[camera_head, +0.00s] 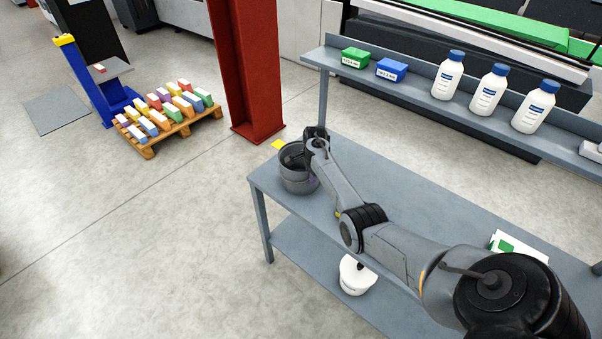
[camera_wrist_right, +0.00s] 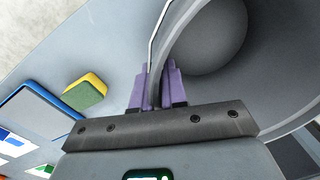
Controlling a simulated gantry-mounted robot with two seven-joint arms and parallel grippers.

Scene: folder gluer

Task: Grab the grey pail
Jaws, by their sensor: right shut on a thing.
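The grey pail (camera_head: 298,183) stands at the far left end of the grey workbench (camera_head: 420,205) in the head view. My right gripper (camera_head: 312,178) is at the pail's right side, partly hidden by my own wrist. In the right wrist view, the two purple fingers (camera_wrist_right: 156,88) are shut on the wall of the pail (camera_wrist_right: 190,45), one on each side of it. A thin light wire runs along the wall there. The pail's open inside shows at the upper right. My left gripper is not in view.
A yellow-green sponge-like block (camera_wrist_right: 86,92) lies near the pail. The bench's upper shelf (camera_head: 440,108) holds green and blue boxes and white bottles (camera_head: 489,90). A white container (camera_head: 357,275) is below.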

